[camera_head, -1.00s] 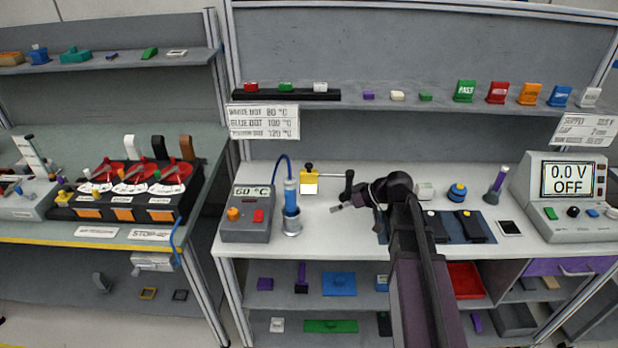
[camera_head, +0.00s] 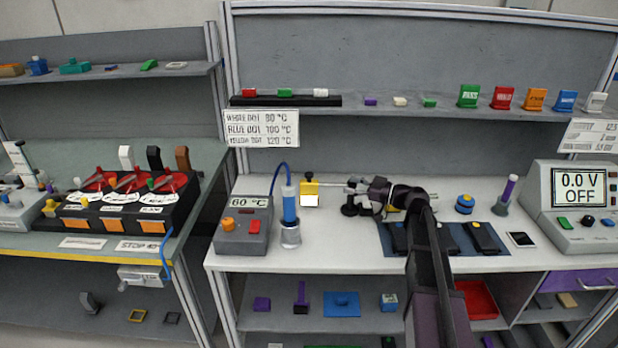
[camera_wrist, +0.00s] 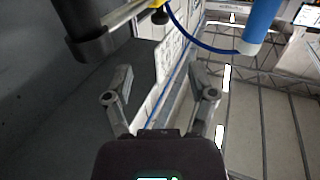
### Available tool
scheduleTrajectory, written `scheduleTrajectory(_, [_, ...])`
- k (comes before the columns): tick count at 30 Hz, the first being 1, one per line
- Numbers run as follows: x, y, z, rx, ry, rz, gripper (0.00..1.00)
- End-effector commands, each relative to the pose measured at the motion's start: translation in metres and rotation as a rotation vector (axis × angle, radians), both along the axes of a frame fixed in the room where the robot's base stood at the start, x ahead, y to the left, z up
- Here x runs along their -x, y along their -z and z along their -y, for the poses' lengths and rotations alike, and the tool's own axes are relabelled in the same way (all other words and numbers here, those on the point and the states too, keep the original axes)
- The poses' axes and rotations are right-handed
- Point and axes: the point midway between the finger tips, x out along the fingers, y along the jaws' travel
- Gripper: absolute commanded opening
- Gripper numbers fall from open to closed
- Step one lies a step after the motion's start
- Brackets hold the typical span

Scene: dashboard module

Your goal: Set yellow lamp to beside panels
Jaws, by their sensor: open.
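The yellow lamp (camera_head: 309,188) is a small yellow block with a black knob on top and a bright lower face. It stands on the white worktop beside the blue cylinder. A grey rod links it to a black stand (camera_head: 349,208). In the wrist view only a sliver of the yellow lamp (camera_wrist: 155,4) shows at the top edge, with the black stand (camera_wrist: 88,38) at upper left. My gripper (camera_wrist: 162,92) is open and empty, apart from the lamp. In the head view it points left near the stand. Dark panels (camera_head: 482,238) lie on a blue mat (camera_head: 456,243), partly behind my arm.
A blue cylinder (camera_head: 289,205) with a cable stands left of the lamp, next to the 60 °C box (camera_head: 243,226). A blue-yellow knob (camera_head: 465,204), a purple-topped tool (camera_head: 507,195) and a phone-like slab (camera_head: 521,239) are right of my arm. A shelf (camera_head: 420,109) runs above.

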Motion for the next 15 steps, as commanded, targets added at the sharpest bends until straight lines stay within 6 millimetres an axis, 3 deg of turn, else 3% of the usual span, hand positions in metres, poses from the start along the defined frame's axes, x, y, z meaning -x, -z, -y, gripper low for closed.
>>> scheduleTrajectory(8, [-0.002,0.0,-0.003,0.0,-0.001,-0.001,0.72])
scheduleTrajectory(15, [-0.009,0.0,-0.02,0.001,-0.003,-0.003,0.72])
